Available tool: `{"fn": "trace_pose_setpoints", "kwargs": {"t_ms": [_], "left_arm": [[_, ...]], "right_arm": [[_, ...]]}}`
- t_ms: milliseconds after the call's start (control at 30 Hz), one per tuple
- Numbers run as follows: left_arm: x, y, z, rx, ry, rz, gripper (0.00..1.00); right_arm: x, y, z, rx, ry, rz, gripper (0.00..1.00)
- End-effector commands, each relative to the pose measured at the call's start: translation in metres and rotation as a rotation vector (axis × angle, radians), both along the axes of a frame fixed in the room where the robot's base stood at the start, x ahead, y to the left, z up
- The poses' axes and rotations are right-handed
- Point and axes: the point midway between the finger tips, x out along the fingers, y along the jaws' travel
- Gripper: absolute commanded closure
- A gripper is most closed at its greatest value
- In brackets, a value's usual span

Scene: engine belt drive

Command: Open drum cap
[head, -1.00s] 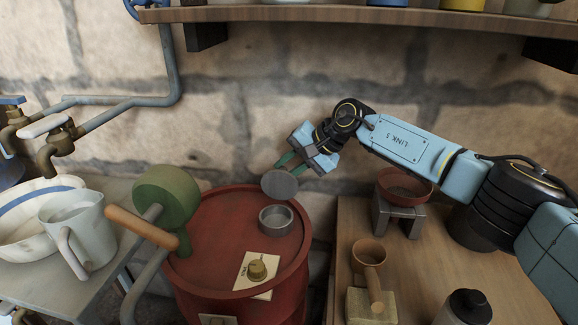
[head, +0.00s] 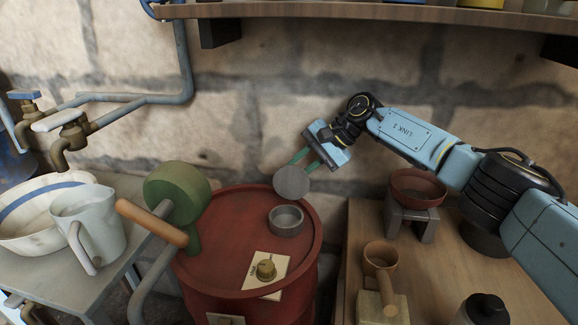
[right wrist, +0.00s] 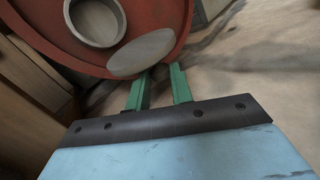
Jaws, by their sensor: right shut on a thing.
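The red drum (head: 232,255) stands in the middle of the head view. A round grey neck (head: 286,220) sits on its top and is open; it also shows in the right wrist view (right wrist: 97,20). The grey disc-shaped cap (head: 292,183) is off the neck, tilted up behind and above it. In the right wrist view the cap (right wrist: 142,53) is at the fingertips, beside the neck. My left gripper is not in view.
A red bowl on a stand (head: 417,188) and a wooden cup (head: 381,257) are on the right table. A shelf (head: 350,14) runs above.

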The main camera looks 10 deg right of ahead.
Motion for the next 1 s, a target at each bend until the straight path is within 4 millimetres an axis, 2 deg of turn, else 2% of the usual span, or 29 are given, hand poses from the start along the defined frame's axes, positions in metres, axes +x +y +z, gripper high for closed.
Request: {"fn": "trace_pose_setpoints", "kwargs": {"t_ms": [133,167,300,667,733,1000], "left_arm": [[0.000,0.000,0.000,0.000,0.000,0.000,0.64],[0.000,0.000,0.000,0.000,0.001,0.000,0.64],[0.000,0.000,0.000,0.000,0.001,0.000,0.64],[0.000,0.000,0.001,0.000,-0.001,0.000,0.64],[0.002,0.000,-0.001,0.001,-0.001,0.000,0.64],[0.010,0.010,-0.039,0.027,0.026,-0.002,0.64]], "right_arm": [[0.000,0.000,0.001,0.002,0.000,-0.001,1.00],[0.000,0.001,0.001,0.002,0.000,-0.001,0.75],[0.001,0.002,0.001,0.001,0.000,0.002,0.57],[0.000,-0.001,0.004,0.000,-0.001,0.002,0.56],[-0.001,-0.007,0.010,0.000,-0.001,0.001,0.56],[-0.012,-0.045,0.052,0.000,-0.003,-0.001,0.56]]}}
